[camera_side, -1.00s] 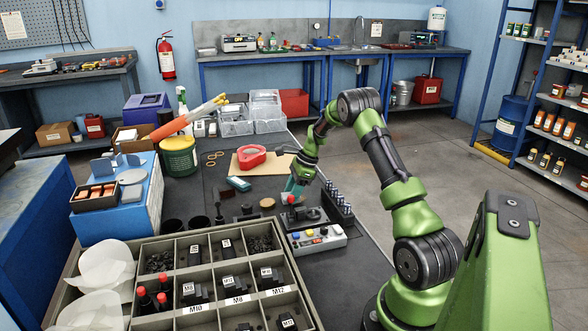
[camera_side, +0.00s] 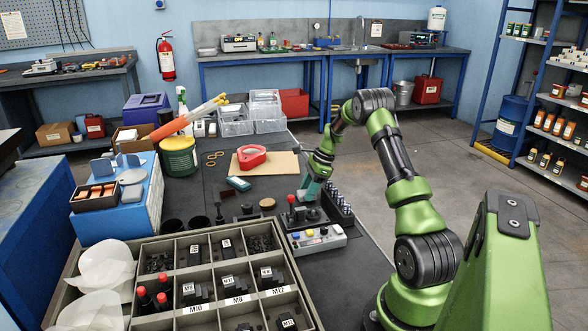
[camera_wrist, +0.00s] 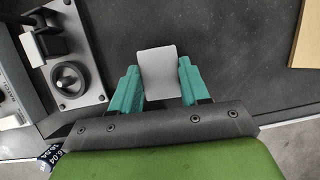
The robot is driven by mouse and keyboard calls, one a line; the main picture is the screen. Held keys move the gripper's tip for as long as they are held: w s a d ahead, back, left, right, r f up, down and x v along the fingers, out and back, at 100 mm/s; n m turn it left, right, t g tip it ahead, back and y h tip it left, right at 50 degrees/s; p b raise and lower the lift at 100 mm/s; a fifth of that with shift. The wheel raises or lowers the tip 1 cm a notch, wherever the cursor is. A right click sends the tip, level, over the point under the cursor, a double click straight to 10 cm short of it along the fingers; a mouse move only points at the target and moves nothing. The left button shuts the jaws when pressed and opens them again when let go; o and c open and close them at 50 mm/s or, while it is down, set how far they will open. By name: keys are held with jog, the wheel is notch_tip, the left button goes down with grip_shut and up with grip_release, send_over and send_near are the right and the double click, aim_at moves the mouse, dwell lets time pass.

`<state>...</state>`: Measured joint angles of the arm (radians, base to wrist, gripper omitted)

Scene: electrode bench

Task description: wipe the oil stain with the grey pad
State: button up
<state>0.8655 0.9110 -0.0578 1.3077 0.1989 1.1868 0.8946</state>
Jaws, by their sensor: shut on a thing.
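The grey pad (camera_wrist: 158,72) shows in the wrist view as a light grey rounded slab between the two teal fingers of my gripper (camera_wrist: 157,85). My gripper is shut on the pad, which extends past the fingertips over the dark bench mat (camera_wrist: 230,50). In the side view my gripper (camera_side: 312,187) is low over the right part of the bench, behind the red-knobbed device. The pad cannot be made out there, and whether it touches the mat is unclear. I cannot make out the oil stain in either view.
The red-knobbed device (camera_side: 301,214) and a button box (camera_side: 320,239) stand close in front of my gripper. A rack of dark pieces (camera_side: 340,202) is just right. A brown board (camera_side: 284,164) and teal block (camera_side: 238,183) lie farther back. Bare mat lies between them.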

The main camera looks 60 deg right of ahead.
jog(key=shift+s+a, duration=0.1)
jog(key=shift+a, duration=0.1)
jog(key=shift+w+a, duration=2.5)
jog(key=shift+s+d, duration=2.6)
jog(key=shift+d, duration=0.05)
send_near(283, 202)
jog(key=shift+s+d+r, duration=0.6)
jog(key=shift+s+d, duration=0.25)
jog(key=shift+s+d+r, duration=0.6)
jog(key=shift+s+d, duration=0.25)
